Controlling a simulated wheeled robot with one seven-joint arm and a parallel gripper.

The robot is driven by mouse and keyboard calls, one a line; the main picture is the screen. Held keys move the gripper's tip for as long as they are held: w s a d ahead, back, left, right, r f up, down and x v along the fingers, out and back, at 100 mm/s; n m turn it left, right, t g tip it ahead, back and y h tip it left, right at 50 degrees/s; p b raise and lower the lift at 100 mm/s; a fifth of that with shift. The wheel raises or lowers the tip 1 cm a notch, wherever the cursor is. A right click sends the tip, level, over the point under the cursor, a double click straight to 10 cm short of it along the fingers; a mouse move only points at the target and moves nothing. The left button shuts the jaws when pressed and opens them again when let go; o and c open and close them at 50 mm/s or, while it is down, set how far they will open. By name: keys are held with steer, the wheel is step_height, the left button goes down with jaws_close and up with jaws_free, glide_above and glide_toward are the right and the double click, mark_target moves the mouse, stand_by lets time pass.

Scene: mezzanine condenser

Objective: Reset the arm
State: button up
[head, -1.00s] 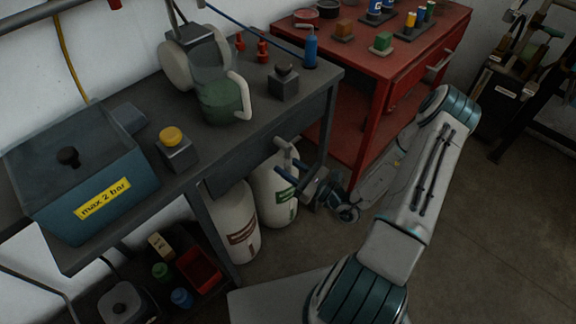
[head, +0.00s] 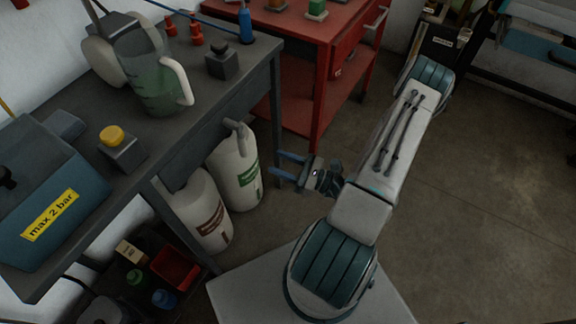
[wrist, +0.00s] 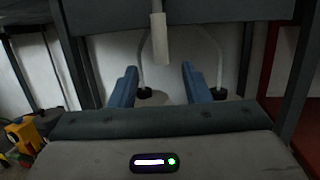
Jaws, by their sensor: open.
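My gripper (head: 290,171) is open and empty. In the head view it points left, beside the grey bench and close to the white jug with the green label (head: 236,168). My arm is folded beside it. In the wrist view, the two blue fingers of my gripper (wrist: 158,85) stand apart with nothing between them. A pale handle-like bar (wrist: 160,38) hangs beyond them under the bench.
The grey bench (head: 175,150) carries a blue box (head: 70,180), a clear jug (head: 150,85) and a yellow-topped button (head: 112,136). A red bench (head: 325,50) stands behind. A second white jug (head: 203,212) stands under the grey bench. Floor at right (head: 480,220) is clear.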

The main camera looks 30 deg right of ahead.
steer(key=shift+v, duration=0.9)
steer(key=s+a+r+n+g+h+p, duration=0.25)
steer(key=a+r+n+g, duration=0.25)
steer(key=r+n+g, duration=0.4)
steer(key=s+a+r+n+g+h+p, duration=0.1)
steer(key=s+a+r+n+g+p, duration=0.25)
steer(key=r+n+g, duration=0.5)
step_height(320, 180, up, 17)
steer(key=s+n+t+h+p, duration=0.1)
steer(key=n+t+h+p, duration=0.3)
steer(key=n+h, duration=0.5)
steer(key=shift+s+n+t+h, duration=0.25)
steer(key=shift+n+t+h, duration=0.1)
steer(key=shift+t+h, duration=0.35)
